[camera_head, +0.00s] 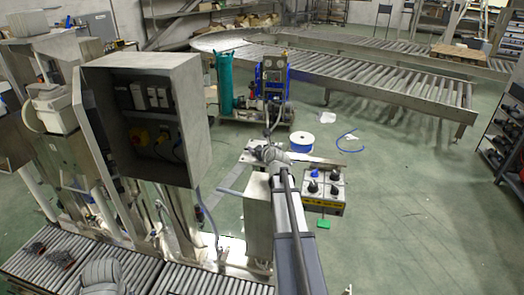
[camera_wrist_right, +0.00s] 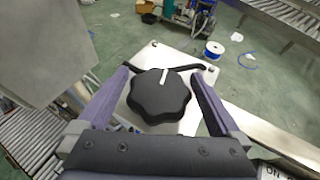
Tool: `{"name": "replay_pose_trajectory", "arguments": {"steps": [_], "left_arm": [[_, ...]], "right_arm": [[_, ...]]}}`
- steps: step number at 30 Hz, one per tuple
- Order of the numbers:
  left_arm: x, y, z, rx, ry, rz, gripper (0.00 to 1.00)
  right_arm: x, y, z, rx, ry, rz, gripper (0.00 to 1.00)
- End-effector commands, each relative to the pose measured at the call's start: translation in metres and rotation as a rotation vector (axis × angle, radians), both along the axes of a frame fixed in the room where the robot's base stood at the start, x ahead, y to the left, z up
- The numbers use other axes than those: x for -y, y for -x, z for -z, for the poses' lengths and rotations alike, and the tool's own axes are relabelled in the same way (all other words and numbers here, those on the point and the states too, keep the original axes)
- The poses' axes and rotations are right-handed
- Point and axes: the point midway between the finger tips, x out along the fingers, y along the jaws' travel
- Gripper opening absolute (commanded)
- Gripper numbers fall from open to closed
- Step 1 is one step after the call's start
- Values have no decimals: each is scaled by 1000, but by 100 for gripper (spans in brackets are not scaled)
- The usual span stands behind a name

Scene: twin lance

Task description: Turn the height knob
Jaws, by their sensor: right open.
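A black lobed knob (camera_wrist_right: 160,95) with a white pointer line sits on a pale metal plate (camera_wrist_right: 190,62) in the right wrist view. The pointer line points to the far side, slightly right. My right gripper (camera_wrist_right: 165,70) is open, with one finger on each side of the knob; I cannot tell whether either finger touches it. My left gripper is not in view.
A control box (camera_head: 323,190) with several knobs stands just right of my right arm. An open electrical cabinet (camera_head: 150,110) is at left. A roller conveyor (camera_head: 215,280) runs along the bottom left. A blue-and-white cable spool (camera_head: 301,142) lies on the floor beyond.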

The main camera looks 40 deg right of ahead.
Motion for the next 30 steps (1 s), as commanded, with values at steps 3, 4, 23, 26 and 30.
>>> {"name": "replay_pose_trajectory", "arguments": {"steps": [3,4,23,26,30], "left_arm": [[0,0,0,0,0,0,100],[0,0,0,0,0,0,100],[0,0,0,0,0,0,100],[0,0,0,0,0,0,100],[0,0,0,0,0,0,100]], "right_arm": [[0,0,0,0,0,0,97],[0,0,0,0,0,0,93],[0,1,0,0,0,-1,32],[0,1,0,-2,1,-9,32],[1,1,0,0,-1,-41,32]]}}
